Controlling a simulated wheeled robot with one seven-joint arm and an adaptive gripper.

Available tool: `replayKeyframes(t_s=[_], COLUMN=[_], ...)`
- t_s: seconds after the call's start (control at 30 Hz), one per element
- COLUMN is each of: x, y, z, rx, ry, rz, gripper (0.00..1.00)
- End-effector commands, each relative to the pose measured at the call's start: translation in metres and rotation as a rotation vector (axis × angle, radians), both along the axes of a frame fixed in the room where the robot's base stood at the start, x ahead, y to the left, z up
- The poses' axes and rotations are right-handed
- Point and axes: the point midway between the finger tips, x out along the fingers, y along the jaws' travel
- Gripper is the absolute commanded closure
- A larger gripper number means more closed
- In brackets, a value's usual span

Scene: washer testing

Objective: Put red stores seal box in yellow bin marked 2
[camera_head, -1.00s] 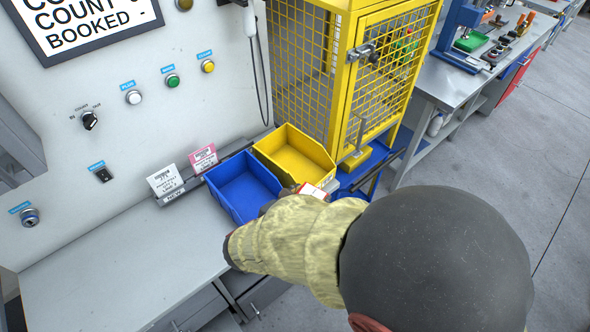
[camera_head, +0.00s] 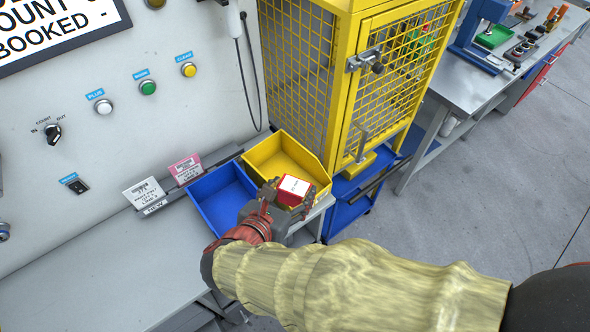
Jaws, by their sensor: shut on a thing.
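My gripper (camera_head: 284,196) is shut on the red stores seal box (camera_head: 292,190), a small red box with a white label on top. It holds the box in front of the near right part of the yellow bin (camera_head: 268,147), overlapping its front wall in the picture. I cannot tell how high the box is above the bin. The yellow bin is empty where its inside shows; its front is partly hidden by the gripper and box, and no number is visible. The blue bin (camera_head: 205,182) beside it on the left looks empty.
A yellow mesh cage (camera_head: 345,75) stands close behind and right of the yellow bin. Tag cards (camera_head: 145,193) stand left of the blue bin. A wall panel with buttons (camera_head: 148,87) is behind. The grey bench (camera_head: 90,260) is clear at left.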

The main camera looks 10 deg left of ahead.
Motion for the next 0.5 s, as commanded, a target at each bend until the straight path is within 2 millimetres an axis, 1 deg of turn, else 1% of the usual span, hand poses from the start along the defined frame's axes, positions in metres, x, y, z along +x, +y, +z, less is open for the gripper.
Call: replayKeyframes(t_s=[0.07,0.17,0.47,0.5], x=[0.008,0.026,0.093,0.098], y=[0.0,0.001,0.007,0.008], z=[-0.005,-0.015,-0.046,-0.056], rx=[-0.001,-0.002,0.0,-0.002], ry=[0.0,0.0,0.0,0.001], rz=[-0.003,-0.005,-0.006,-0.004], gripper=[0.67,0.67,0.67,0.67])
